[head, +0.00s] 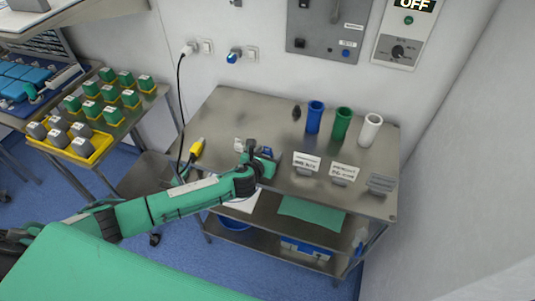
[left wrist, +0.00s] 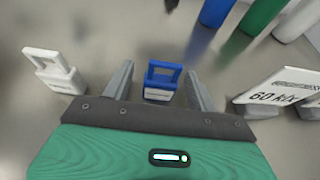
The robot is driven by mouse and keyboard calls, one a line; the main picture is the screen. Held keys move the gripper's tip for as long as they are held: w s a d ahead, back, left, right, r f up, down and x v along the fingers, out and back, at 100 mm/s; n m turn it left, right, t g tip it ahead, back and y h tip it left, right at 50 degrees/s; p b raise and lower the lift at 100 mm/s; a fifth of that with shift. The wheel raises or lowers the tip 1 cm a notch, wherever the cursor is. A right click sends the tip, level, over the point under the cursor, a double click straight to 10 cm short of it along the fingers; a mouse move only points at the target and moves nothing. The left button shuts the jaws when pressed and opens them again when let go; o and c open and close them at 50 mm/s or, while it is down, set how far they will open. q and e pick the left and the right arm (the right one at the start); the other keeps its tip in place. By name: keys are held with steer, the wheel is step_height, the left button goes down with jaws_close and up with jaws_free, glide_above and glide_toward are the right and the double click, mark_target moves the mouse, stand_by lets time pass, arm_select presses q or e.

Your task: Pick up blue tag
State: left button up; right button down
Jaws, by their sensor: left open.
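The blue tag (left wrist: 161,94) has a block base and a square loop handle. It stands on the metal table top (head: 228,112). My left gripper (left wrist: 158,84) is open, with one finger on each side of the tag in the left wrist view; I cannot tell whether either finger touches it. In the head view the blue tag (head: 267,151) shows only in part at the end of my left arm, beside the left gripper (head: 262,160). My right gripper is not in view.
A white tag (left wrist: 52,70) stands left of the gripper. Blue (head: 314,117), green (head: 341,124) and white (head: 369,129) cylinders stand at the back right. Label cards (head: 306,162) stand on the right. A yellow plug (head: 197,147) lies at the table's left.

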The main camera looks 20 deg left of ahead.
arm_select(q)
steer(key=c, duration=1.1)
steer(key=shift+r, duration=0.1)
step_height(320, 180, up, 20)
steer(key=shift+f+b, duration=0.1)
steer(key=shift+b, duration=0.45)
